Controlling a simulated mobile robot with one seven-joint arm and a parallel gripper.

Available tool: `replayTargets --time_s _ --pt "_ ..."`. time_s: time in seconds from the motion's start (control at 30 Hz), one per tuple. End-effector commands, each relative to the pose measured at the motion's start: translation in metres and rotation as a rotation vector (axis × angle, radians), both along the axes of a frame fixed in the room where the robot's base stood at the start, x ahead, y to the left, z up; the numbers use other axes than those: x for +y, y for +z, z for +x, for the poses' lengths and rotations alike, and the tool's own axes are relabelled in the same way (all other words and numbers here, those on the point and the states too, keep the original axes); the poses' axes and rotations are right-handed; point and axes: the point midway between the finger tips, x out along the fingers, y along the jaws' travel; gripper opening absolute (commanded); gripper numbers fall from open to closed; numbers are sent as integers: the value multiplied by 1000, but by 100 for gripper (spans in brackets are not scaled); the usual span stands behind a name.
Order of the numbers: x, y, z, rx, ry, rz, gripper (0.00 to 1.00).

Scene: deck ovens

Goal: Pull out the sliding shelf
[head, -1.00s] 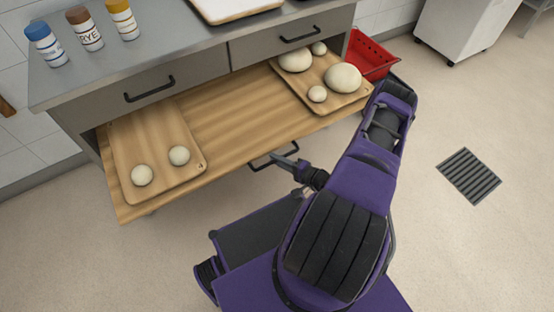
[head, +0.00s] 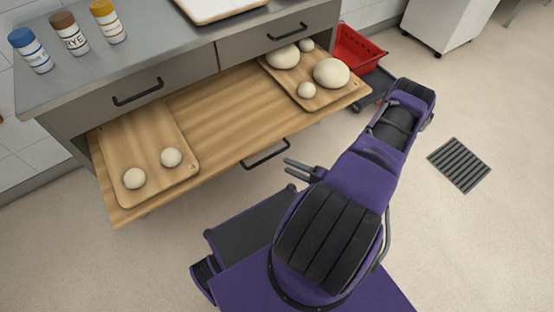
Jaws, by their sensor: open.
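The wooden sliding shelf (head: 217,119) sticks out from under the grey counter's drawers, well extended toward me. Its black bar handle (head: 265,155) hangs at the middle of the front edge. Two wooden boards lie on the shelf. The left board (head: 143,148) carries two dough balls, and the right board (head: 320,97) carries several of different sizes. My gripper (head: 287,166) is just to the right of the handle and apart from it. Its two fingers are parted and empty, pointing left toward the handle.
The grey counter (head: 150,50) above holds a blue-capped jar (head: 31,52), a brown-capped jar (head: 70,35), an orange-capped jar (head: 108,22) and a white tray (head: 215,8). A red crate (head: 354,50) stands behind the shelf's right end. The floor around the drain grate (head: 459,164) is clear.

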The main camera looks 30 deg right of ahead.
Motion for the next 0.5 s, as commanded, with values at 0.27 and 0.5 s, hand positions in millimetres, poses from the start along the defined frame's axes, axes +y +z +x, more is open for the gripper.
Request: replayTargets --time_s 0.27,0.5 --pt "-25 11 -52 1 -4 -3 47" --pt "-33 14 -70 0 0 -1 47"
